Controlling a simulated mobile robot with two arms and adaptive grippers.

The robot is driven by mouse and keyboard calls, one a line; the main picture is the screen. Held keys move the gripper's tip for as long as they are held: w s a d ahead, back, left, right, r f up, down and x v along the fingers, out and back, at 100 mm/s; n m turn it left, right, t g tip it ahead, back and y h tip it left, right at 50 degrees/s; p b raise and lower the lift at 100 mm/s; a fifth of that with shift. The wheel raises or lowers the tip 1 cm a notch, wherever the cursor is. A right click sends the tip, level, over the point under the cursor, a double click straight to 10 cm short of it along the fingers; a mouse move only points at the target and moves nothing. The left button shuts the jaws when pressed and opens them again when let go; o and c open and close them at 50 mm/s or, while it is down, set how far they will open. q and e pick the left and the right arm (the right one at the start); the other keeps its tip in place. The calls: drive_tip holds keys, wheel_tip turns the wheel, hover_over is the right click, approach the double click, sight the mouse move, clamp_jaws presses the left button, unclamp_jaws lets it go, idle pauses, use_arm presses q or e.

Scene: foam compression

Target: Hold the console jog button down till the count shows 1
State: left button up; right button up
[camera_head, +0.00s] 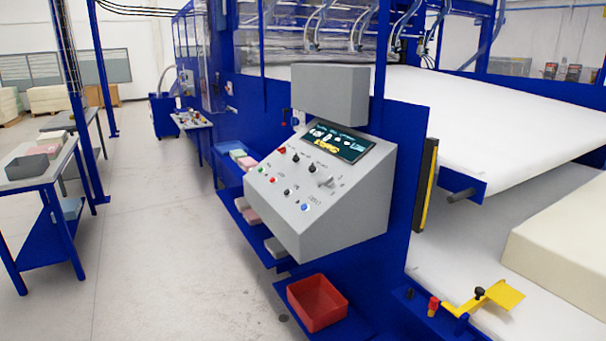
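The grey console (335,195) stands near the middle of the head view, fixed to the blue machine frame. Its sloped face carries several knobs and buttons in red, green, black and blue. A small dark display (338,143) sits at the top of that face, with white and yellow marks too small to read. A blue button (304,207) is at the lower right of the face. Which button is the jog button I cannot tell, as the labels are too small. Neither of my grippers shows in this view.
A red bin (317,303) sits on a low blue shelf below the console. White foam (490,110) lies on the machine at right, with a cream block (565,245) below. A blue-legged table (35,175) stands at left. The grey floor (150,250) between is open.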

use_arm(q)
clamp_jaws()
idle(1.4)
